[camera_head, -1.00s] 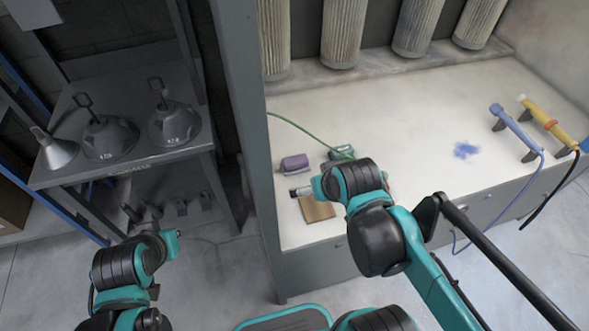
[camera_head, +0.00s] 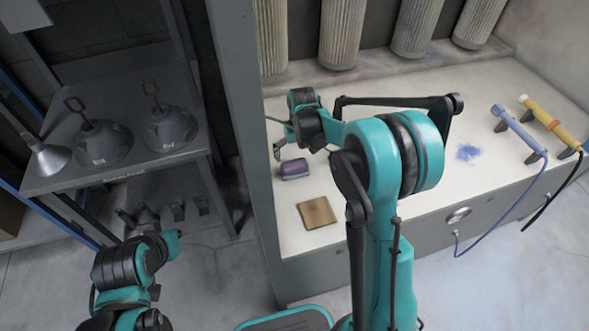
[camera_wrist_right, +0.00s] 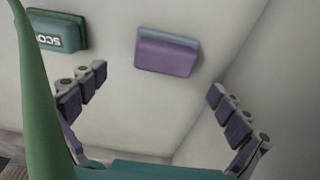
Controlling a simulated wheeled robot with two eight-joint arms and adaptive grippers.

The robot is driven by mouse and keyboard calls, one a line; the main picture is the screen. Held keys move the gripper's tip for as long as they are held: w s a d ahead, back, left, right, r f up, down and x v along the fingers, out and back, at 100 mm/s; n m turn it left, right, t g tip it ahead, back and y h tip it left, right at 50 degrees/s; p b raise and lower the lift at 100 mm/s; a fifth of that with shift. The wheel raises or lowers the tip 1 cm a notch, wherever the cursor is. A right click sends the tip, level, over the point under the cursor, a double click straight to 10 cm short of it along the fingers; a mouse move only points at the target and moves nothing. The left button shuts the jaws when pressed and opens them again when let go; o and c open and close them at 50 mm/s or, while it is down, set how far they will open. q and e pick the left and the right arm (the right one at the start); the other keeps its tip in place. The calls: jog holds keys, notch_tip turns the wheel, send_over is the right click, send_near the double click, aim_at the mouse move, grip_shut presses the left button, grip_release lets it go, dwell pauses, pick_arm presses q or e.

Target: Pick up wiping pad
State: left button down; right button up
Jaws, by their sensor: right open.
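A purple block with a lighter top, which looks like the wiping pad (camera_head: 294,169), lies on the pale bench near its left end. In the right wrist view the purple pad (camera_wrist_right: 166,52) lies ahead, between and beyond the finger lines. My right gripper (camera_head: 284,147) is just behind the pad in the head view, partly hidden by its own wrist. In the wrist view its fingers (camera_wrist_right: 157,82) are spread wide with nothing between them.
A brown square (camera_head: 317,213) lies in front of the pad. A teal lettered block (camera_wrist_right: 58,32) is near the pad, and a green hose (camera_wrist_right: 38,90) runs close by the gripper. Blue (camera_head: 518,130) and yellow (camera_head: 548,122) tools rest at the right. A grey post (camera_head: 243,130) borders the bench.

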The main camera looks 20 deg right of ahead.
aim_at(295, 164)
jog(key=f+b, duration=0.1)
jog(key=f, duration=0.1)
jog(key=f+b, duration=0.1)
jog(key=f, duration=0.3)
jog(key=shift+w+a+f+b, duration=0.3)
jog(key=shift+w+a+b, duration=0.05)
jog(key=shift+w+b, duration=0.05)
jog(key=shift+r, duration=0.15)
jog(key=shift+c, duration=0.9)
jog(key=c, duration=1)
